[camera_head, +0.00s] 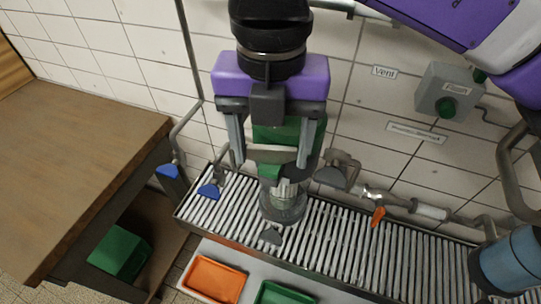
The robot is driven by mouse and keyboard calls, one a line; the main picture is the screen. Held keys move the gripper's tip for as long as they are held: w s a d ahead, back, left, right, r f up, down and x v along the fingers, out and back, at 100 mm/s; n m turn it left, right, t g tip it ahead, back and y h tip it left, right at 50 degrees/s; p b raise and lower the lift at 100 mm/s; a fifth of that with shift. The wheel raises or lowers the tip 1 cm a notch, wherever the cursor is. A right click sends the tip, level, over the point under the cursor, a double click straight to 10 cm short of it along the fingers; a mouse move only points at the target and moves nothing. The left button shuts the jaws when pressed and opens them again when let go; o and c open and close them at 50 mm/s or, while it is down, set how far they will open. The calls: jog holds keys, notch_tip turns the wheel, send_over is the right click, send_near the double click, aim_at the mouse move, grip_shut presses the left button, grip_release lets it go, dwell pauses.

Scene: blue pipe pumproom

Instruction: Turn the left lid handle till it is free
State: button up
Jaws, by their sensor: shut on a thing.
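My gripper (270,154), purple with grey fingers, points down in the upper middle of the view. Its fingers stand on either side of a pale grey curved bar, which I take to be the left lid handle (268,155), and are shut on it. A green part (292,131) shows behind and between the fingers. Below is a clear, glass-like cylinder (284,205) with a metal top, standing at the slatted grate. My wrist and fingers hide much of the lid, so the handle's exact angle and a second handle cannot be made out.
A wooden table (75,160) stands left; orange (214,279) and green trays (283,294) lie in front.

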aim_at(272, 150)
jog(key=shift+n+b, duration=0.35)
jog(key=shift+n, duration=0.45)
jog(key=o, duration=1.4)
jog(key=shift+c, duration=0.2)
jog(key=shift+r, duration=0.1)
jog(key=shift+r+b, duration=0.5)
jog(key=shift+r, duration=3.3)
